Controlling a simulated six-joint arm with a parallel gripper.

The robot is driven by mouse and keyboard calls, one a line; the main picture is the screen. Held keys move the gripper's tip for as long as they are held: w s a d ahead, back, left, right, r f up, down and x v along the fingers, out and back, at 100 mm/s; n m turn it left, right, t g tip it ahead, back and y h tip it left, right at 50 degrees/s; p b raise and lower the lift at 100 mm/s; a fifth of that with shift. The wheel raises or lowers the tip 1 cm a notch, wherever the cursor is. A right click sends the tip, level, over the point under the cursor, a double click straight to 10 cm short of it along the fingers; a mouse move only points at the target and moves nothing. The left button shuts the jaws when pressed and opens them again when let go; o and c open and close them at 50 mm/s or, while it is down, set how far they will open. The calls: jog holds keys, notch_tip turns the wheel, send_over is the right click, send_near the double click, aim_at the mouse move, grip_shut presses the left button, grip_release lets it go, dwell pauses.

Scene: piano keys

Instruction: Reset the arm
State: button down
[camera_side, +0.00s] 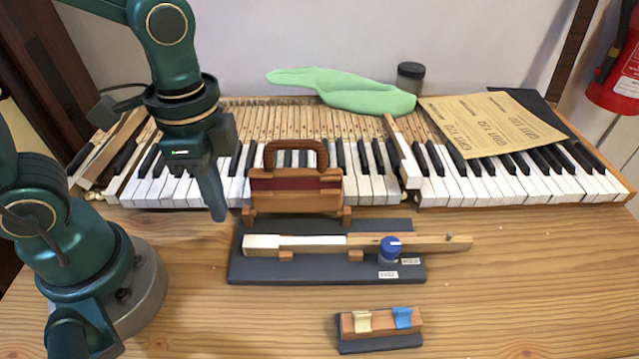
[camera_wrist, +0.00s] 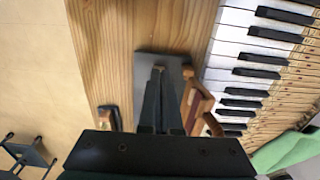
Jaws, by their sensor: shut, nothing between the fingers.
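My gripper (camera_side: 214,205) is shut and empty in the side view. It points down above the front edge of the keyboard, left of the wooden stand with a handle. In the wrist view, its closed fingers (camera_wrist: 158,78) reach over the dark mat (camera_wrist: 145,58) and hide most of what lies there. The piano keyboard (camera_side: 160,192) runs along the back of the table and shows at the right in the wrist view (camera_wrist: 232,50).
A wooden stand (camera_side: 295,197) with an arched handle is beside my gripper. A loose key (camera_side: 300,243) and a blue-capped jar (camera_side: 389,250) are on the mat (camera_side: 255,270). A small block holder (camera_side: 380,322) is in front. Green cloth (camera_side: 350,92) and paper (camera_side: 490,122) lie behind.

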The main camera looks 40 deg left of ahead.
jog(key=a+r+n+t, duration=0.3)
jog(key=r+n+t, duration=0.2)
jog(key=n, duration=0.4)
jog(key=shift+s+r+t, duration=0.15)
jog(key=shift+r+t, duration=0.15)
jog(key=shift+r, duration=0.2)
